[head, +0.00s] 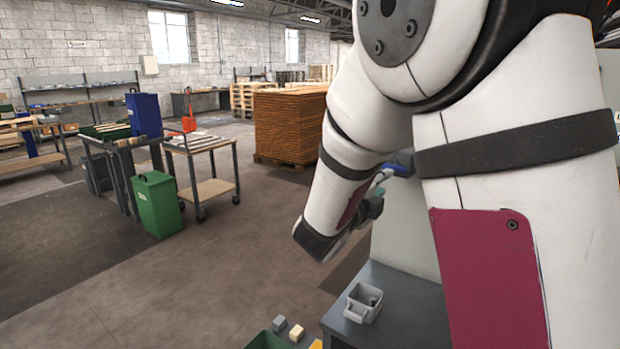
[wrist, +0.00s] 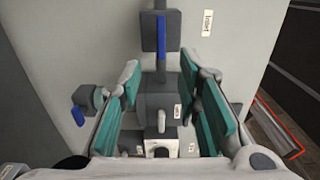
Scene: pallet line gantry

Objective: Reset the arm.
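My white arm with a magenta panel fills the right of the head view, bent at the elbow. My gripper shows in the wrist view (wrist: 170,80) with its teal-padded fingers spread apart. Nothing is held between them. Beyond the gap is a pale panel (wrist: 112,28) with a grey fitting (wrist: 165,100) and a blue lever (wrist: 162,38). A second blue handle (wrist: 78,117) is left of the fingers. I cannot tell whether any finger touches the fitting. In the head view the gripper is mostly hidden behind my arm.
A grey bench (head: 400,320) with a grey bin (head: 362,303) stands below my arm. A green crate (head: 268,341) and small blocks (head: 296,333) are at the bottom edge. A trolley (head: 207,190), green bin (head: 157,203) and board stack (head: 288,125) stand farther off. Open floor lies left.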

